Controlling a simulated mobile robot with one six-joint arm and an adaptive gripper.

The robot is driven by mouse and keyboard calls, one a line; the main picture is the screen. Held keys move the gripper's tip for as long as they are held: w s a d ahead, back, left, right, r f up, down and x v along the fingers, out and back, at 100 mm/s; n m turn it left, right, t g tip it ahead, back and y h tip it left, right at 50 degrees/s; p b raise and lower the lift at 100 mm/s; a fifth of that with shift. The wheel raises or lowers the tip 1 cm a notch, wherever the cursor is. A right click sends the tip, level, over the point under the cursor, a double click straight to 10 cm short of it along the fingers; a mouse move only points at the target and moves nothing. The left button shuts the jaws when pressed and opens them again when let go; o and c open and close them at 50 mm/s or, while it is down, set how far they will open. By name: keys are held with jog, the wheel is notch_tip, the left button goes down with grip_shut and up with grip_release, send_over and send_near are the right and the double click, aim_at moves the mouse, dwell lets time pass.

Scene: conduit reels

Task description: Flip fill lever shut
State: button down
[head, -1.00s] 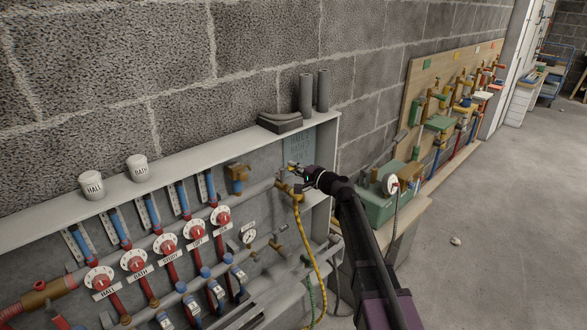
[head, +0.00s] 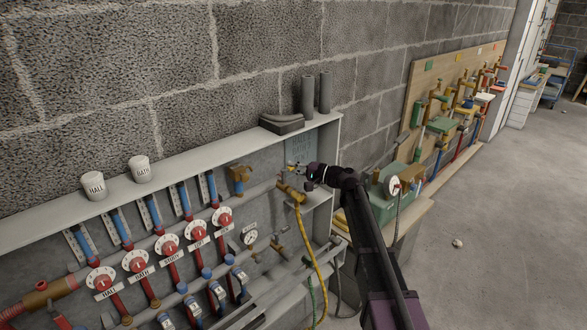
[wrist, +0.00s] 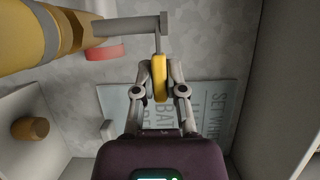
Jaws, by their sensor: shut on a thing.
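The fill lever has a yellow grip (wrist: 159,72) on a thin grey stem, which hangs from a grey spindle at the side of the brass fill valve (wrist: 40,30). In the head view the brass valve (head: 290,192) sits on the pipe end with a yellow hose (head: 306,240) running down from it. My gripper (wrist: 159,85) is shut on the yellow grip, with one finger on each side. In the head view my gripper (head: 297,170) is just above the valve; the lever is too small there to read its angle.
A grey and blue sign (wrist: 195,110) is on the cabinet back behind my fingers. The cabinet's right wall (wrist: 280,85) is close by. A pressure gauge (head: 250,237) and a row of red valves (head: 168,243) lie to the left. A green box (head: 385,200) stands to the right.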

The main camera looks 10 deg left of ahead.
jog(key=c, duration=0.7)
grip_release()
jog(key=shift+v, duration=6)
jog(key=shift+f, duration=0.1)
